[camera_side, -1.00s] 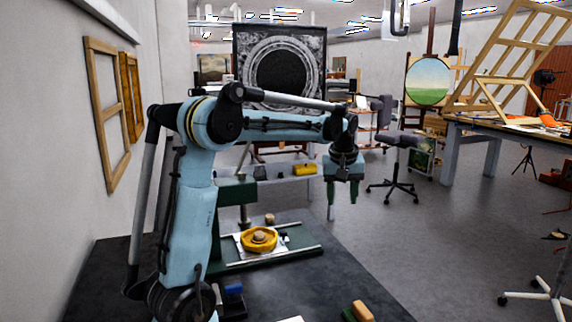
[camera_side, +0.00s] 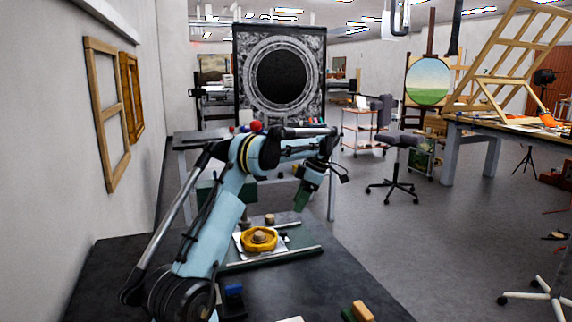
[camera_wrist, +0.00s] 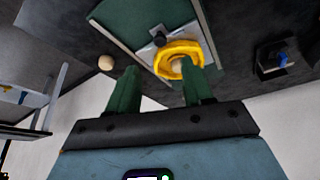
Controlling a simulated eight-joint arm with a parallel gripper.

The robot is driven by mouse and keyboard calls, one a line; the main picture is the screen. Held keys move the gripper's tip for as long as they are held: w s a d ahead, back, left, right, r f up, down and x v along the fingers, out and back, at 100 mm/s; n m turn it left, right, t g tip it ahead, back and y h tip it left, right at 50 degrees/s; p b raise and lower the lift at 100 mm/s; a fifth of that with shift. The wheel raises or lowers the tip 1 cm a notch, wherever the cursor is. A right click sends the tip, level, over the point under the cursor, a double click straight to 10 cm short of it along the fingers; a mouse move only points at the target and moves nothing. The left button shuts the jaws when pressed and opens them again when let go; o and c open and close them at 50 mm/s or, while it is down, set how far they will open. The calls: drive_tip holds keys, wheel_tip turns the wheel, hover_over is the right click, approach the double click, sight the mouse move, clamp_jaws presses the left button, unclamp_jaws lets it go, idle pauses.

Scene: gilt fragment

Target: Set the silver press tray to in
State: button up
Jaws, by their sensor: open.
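The silver press tray (camera_side: 238,246) lies flat on the green press base (camera_side: 300,250), between its metal rails. A yellow ring with a tan knob in its middle (camera_side: 258,240) sits on the tray. A small dark knob is at the tray's edge; it shows in the wrist view (camera_wrist: 159,39). The tray shows there too (camera_wrist: 207,46), partly hidden by the yellow ring (camera_wrist: 178,50) and a finger. My gripper (camera_side: 302,203) is open and empty, tilted above and to the right of the tray in the side view. Its green fingers are apart in the wrist view (camera_wrist: 160,73).
A wooden ball (camera_side: 269,219) sits by the press. A dark holder with a blue item (camera_side: 233,296) and a tan-and-green block (camera_side: 358,311) are on the dark bench (camera_side: 330,290). A table (camera_side: 185,140) stands behind.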

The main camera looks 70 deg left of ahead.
sight(285, 232)
drive_tip(key=x, duration=1)
drive_tip(key=shift+f, duration=0.1)
clamp_jaws()
